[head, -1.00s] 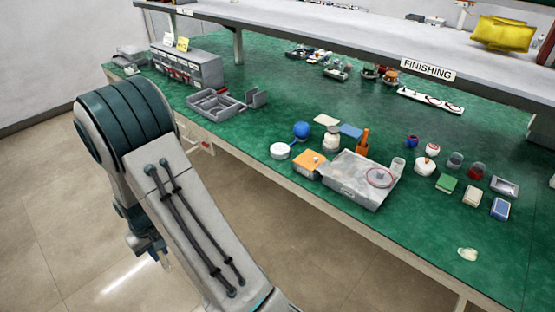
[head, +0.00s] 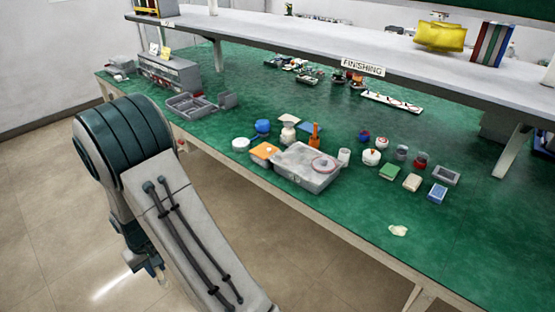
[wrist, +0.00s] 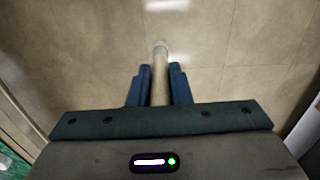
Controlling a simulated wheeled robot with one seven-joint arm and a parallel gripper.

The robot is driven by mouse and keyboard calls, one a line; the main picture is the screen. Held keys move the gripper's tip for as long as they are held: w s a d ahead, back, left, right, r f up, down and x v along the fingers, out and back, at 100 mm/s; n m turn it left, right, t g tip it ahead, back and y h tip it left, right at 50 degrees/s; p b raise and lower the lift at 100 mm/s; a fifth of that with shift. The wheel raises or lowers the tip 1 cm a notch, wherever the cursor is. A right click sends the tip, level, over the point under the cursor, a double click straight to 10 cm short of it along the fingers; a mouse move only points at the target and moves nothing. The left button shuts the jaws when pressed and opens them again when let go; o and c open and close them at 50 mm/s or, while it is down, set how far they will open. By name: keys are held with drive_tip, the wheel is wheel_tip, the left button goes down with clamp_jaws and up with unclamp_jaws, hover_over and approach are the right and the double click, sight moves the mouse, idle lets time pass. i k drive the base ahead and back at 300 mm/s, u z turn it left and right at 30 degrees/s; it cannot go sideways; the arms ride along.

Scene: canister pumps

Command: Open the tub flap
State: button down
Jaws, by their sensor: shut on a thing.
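A translucent grey tub (head: 300,178) with a flat top stands near the front edge of the green bench. A reddish ring (head: 322,164) lies on its top, and its top looks closed. I cannot make out a separate flap edge from here. My gripper (wrist: 160,80) is shut on a tan rod-like thing (wrist: 160,62) with a pale rounded tip, which sticks out past the blue fingers. In the head view my gripper (head: 155,268) hangs low over the floor, left of the bench and well apart from the tub.
An orange-topped box (head: 264,152), a white round tub (head: 240,145) and an orange bottle (head: 314,136) crowd the tub. A grey divided tray (head: 190,107) lies to the left. A pale crumpled scrap (head: 398,230) lies at the front right. A shelf (head: 300,42) overhangs the back.

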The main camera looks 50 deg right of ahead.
sight(265, 150)
drive_tip(key=k, duration=0.15)
drive_tip(key=z, duration=1.55)
drive_tip(key=i, duration=0.15)
drive_tip(key=u, duration=0.15)
